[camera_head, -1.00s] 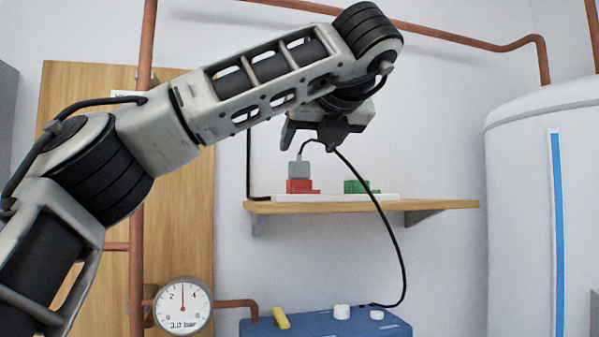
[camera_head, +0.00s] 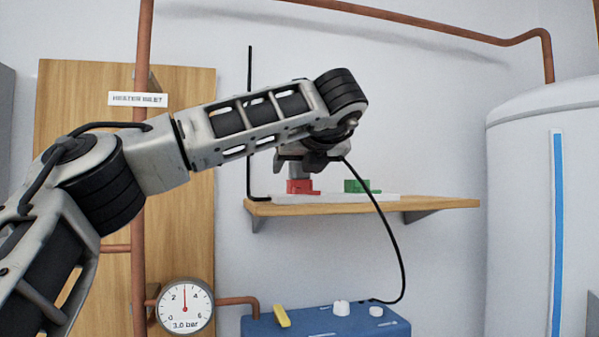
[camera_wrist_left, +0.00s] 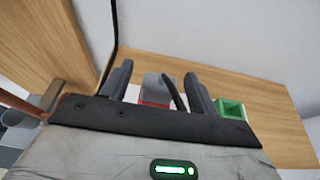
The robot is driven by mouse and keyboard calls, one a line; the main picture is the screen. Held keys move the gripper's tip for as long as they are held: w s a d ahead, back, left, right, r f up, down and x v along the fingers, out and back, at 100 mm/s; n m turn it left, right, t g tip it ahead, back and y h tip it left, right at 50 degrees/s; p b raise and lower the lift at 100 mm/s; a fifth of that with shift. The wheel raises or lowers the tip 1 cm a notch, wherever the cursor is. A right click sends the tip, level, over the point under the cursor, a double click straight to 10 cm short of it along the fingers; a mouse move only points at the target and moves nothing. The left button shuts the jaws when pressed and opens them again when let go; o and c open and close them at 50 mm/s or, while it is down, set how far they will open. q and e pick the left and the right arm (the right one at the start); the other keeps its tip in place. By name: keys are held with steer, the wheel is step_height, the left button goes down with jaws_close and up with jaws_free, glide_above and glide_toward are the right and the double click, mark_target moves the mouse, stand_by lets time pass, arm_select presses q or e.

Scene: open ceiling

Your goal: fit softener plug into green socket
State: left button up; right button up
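The softener plug is a small grey block (camera_wrist_left: 157,82) with a black cable (camera_head: 396,240). It stands in the red socket (camera_head: 300,187), which also shows in the left wrist view (camera_wrist_left: 154,101). My left gripper (camera_head: 306,160) is just above the red socket and hides most of the plug in the head view. In the left wrist view its two fingers (camera_wrist_left: 160,76) are apart, one on each side of the plug, with gaps visible. The green socket (camera_head: 356,186) is to the right and looks empty in the left wrist view (camera_wrist_left: 231,108). My right gripper is not in view.
Both sockets sit on a white strip (camera_head: 340,197) on a wooden shelf (camera_head: 440,204). The cable runs down to a blue unit (camera_head: 325,324). A gauge (camera_head: 185,306), copper pipes (camera_head: 140,210) and a white tank (camera_head: 520,220) stand around. A black rod (camera_head: 249,120) rises behind.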

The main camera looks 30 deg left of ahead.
arm_select(q)
steer(key=c, duration=1)
